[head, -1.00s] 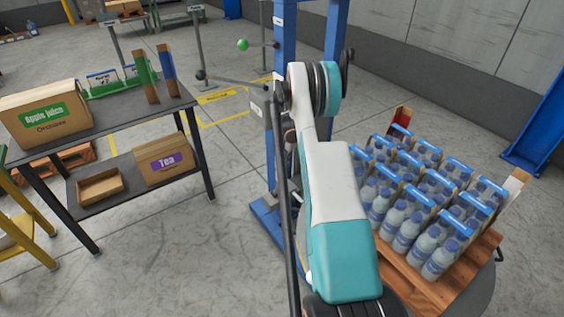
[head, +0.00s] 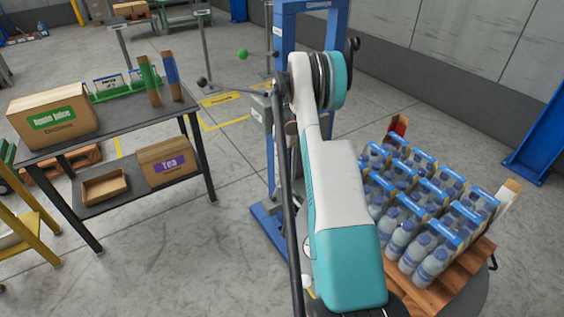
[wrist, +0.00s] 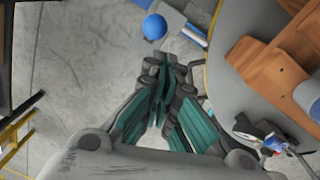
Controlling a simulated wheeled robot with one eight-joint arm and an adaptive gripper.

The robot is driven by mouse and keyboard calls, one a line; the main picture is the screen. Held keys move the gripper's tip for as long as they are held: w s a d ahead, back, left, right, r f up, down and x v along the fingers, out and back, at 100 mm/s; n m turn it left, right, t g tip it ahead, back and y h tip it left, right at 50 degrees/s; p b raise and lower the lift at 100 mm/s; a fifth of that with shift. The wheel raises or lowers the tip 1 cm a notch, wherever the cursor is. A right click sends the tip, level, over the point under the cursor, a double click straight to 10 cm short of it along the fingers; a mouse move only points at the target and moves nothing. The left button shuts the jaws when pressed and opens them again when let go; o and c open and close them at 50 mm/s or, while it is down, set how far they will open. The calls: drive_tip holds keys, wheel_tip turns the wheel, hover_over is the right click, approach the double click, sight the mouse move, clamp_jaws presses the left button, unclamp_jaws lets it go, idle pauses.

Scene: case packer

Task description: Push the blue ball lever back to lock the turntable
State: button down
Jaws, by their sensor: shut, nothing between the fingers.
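The blue ball (wrist: 154,27) of the lever shows at the top of the wrist view, beside a grey plate over the floor. My gripper (wrist: 164,62) is shut and empty, its fingertips just below the ball in that picture; a small gap shows between them, and depth is hard to tell. The grey round turntable (wrist: 228,95) lies to the right of my fingers; its edge also shows in the head view (head: 483,296). In the head view my arm hides the gripper and the blue ball.
A wooden pallet (wrist: 265,68) with bottle packs (head: 425,210) sits on the turntable. A blue frame (head: 284,40) stands behind my arm. A green ball (head: 243,54) and a black ball (head: 202,82) are on rods left of it. A grey table (head: 110,125) with boxes is at left.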

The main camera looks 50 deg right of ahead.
drive_tip(key=shift+s+d+r+p, duration=0.2)
drive_tip(key=shift+d+r, duration=0.15)
drive_tip(key=shift+r, duration=0.35)
drive_tip(key=shift+s+d+r+p, duration=0.15)
drive_tip(key=shift+d+r, duration=0.15)
drive_tip(key=shift+r, duration=0.4)
drive_tip(key=shift+s+d+r+p, duration=0.2)
drive_tip(key=shift+d+r, duration=0.15)
drive_tip(key=shift+r, duration=0.35)
